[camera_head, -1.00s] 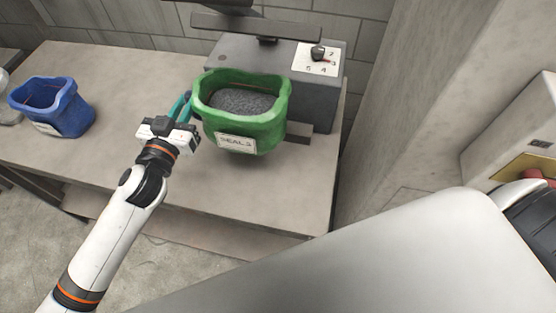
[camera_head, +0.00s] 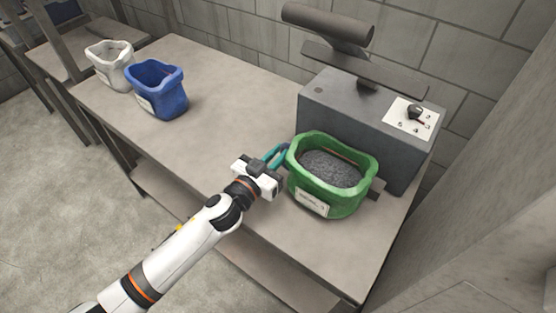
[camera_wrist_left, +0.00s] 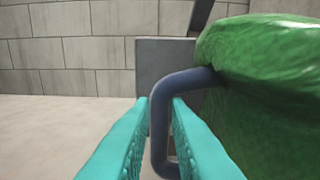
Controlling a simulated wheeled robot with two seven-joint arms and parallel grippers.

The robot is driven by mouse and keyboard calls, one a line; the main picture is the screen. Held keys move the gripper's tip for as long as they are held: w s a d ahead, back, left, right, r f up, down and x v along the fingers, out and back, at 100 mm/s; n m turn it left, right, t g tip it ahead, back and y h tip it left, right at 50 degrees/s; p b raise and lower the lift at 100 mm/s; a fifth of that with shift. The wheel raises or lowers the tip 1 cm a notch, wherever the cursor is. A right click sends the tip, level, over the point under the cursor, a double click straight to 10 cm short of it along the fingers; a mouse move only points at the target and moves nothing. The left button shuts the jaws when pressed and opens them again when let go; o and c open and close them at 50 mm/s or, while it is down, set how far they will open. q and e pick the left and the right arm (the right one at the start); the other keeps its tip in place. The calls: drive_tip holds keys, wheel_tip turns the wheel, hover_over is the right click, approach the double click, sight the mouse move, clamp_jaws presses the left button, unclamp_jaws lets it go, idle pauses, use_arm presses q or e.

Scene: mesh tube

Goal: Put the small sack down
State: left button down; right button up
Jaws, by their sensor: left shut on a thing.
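The green sack (camera_head: 337,198) is an open-topped bag with dark grey grains inside and a white label on its front. It is upright at the right end of the workbench, in front of a grey machine. My left gripper (camera_head: 277,158) is at its left side, with teal fingers. In the left wrist view the fingers (camera_wrist_left: 160,105) are shut on the dark handle (camera_wrist_left: 162,130) of the green sack (camera_wrist_left: 265,80). The sack's underside is hidden, so I cannot tell whether it touches the bench. My right gripper is not in view.
The grey machine (camera_head: 340,118) with a dial panel stands close behind the sack. A blue sack (camera_head: 158,92) and a white sack (camera_head: 108,66) stand at the bench's left end. The workbench (camera_head: 215,115) is clear between them and my left gripper. A wall rises at right.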

use_arm(q)
drive_tip(key=shift+f, duration=0.65)
drive_tip(key=shift+f, duration=0.15)
drive_tip(key=c, duration=1.4)
unclamp_jaws()
drive_tip(key=shift+f, duration=0.1)
drive_tip(key=shift+r, duration=0.2)
drive_tip(key=b+v, duration=0.1)
drive_tip(key=v, duration=1.1)
drive_tip(key=shift+d+f+b, duration=0.1)
drive_tip(key=shift+b, duration=0.25)
drive_tip(key=shift+s, duration=0.1)
